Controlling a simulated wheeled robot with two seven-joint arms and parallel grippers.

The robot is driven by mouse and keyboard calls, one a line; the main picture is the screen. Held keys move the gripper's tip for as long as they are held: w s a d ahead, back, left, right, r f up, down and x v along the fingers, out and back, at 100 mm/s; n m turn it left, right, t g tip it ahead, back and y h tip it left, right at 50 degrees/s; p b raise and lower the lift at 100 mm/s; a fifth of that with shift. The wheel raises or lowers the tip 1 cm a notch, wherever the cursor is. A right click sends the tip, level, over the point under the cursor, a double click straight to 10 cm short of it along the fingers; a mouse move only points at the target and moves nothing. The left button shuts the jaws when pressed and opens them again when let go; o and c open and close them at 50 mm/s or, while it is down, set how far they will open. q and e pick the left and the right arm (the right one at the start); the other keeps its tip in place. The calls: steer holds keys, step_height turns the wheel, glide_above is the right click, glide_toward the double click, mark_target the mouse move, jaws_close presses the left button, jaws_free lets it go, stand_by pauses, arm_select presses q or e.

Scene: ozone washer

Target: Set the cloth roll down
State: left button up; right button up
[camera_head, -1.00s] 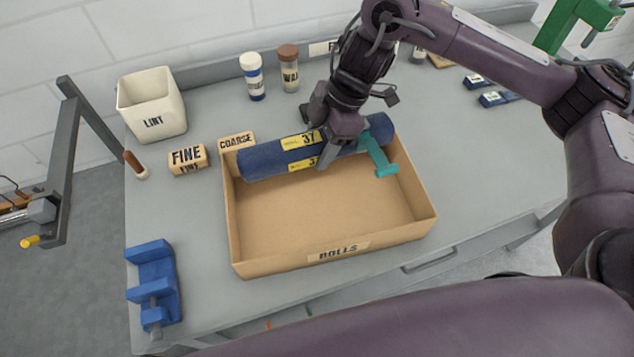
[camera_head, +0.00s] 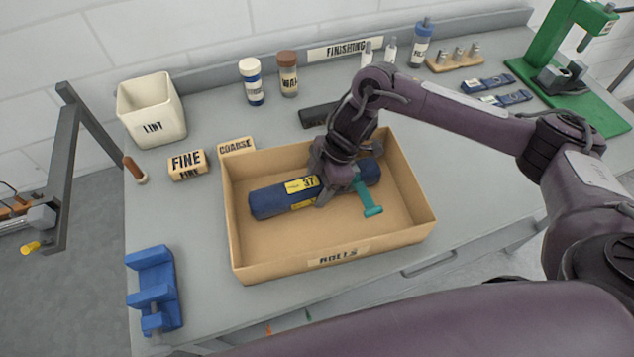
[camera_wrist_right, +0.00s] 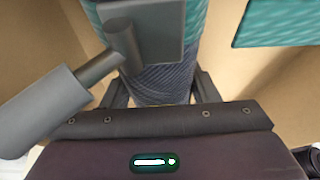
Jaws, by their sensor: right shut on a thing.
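The dark blue cloth roll (camera_head: 270,201) with yellow "37" labels lies level across the inside of the cardboard box marked ROLLS (camera_head: 290,264). My right gripper (camera_head: 328,192) is shut on the roll near its middle, coming from above. A teal T-shaped piece (camera_head: 369,198) shows at the roll, right of the gripper. In the right wrist view the dark woven cloth (camera_wrist_right: 160,85) sits between the two fingers, with teal and grey parts above it. Whether the roll touches the box floor cannot be told. My left gripper is not in view.
A blue holder (camera_head: 154,289) is at the front left. Jars (camera_head: 289,86) stand behind. The box's front floor is bare.

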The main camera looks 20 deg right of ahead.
steer(key=o, duration=1.4)
steer(key=shift+f, duration=0.1)
steer(key=shift+c, duration=0.2)
steer(key=shift+r, duration=0.25)
steer(key=b+v, duration=0.1)
steer(key=v, duration=0.5)
steer(key=shift+d, duration=0.15)
steer(key=v, duration=0.5)
steer(key=shift+s+d+r, duration=0.1)
steer(key=shift+r, duration=0.3)
